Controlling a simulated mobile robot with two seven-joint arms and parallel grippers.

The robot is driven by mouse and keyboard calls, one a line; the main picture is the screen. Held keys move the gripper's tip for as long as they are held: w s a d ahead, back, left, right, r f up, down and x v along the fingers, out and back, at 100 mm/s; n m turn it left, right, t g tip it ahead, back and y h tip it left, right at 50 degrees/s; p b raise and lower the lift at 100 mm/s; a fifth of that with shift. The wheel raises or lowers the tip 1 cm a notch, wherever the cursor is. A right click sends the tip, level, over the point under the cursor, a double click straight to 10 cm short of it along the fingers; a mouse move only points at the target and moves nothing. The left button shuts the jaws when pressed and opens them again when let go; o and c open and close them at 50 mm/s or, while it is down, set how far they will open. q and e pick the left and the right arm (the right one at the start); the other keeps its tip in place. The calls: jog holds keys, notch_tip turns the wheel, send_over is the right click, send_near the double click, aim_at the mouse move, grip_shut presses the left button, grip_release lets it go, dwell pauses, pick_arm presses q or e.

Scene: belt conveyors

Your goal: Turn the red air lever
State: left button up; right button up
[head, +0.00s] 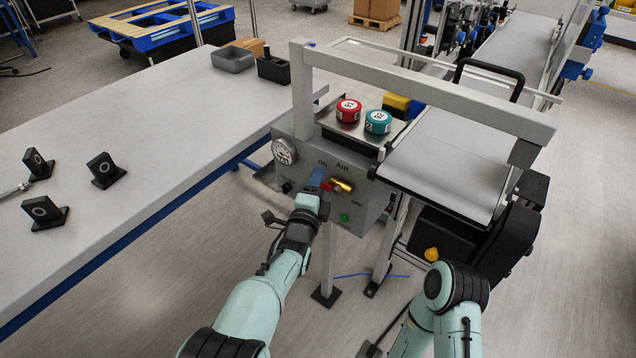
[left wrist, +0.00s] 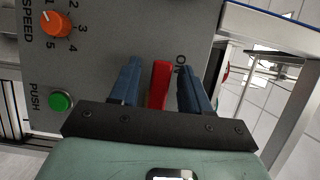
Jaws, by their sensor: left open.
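The red air lever (head: 326,186) is on the front of a grey control box (head: 296,160), beside a brass fitting (head: 343,185) and under the "ON AIR" lettering. My left gripper (head: 317,178) is at the box front, right at the lever. In the left wrist view the red lever (left wrist: 158,85) stands between the two blue fingers of my left gripper (left wrist: 160,68). The fingers are open, with a gap on each side of the lever. "ON" lettering shows by the right finger. The lever's pivot is not clear in either view. My right gripper is out of view.
The wrist view shows an orange speed knob (left wrist: 56,25) and a green push button (left wrist: 61,101) on the box. A pressure gauge (head: 285,151) is at its left. Red (head: 349,110) and teal (head: 378,121) round pieces sit above. A grey frame bar (head: 430,90) crosses overhead.

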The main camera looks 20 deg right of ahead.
pick_arm(q)
jog(key=shift+w+d, duration=0.15)
jog(key=shift+w, duration=0.1)
jog(key=shift+c, duration=0.3)
grip_shut()
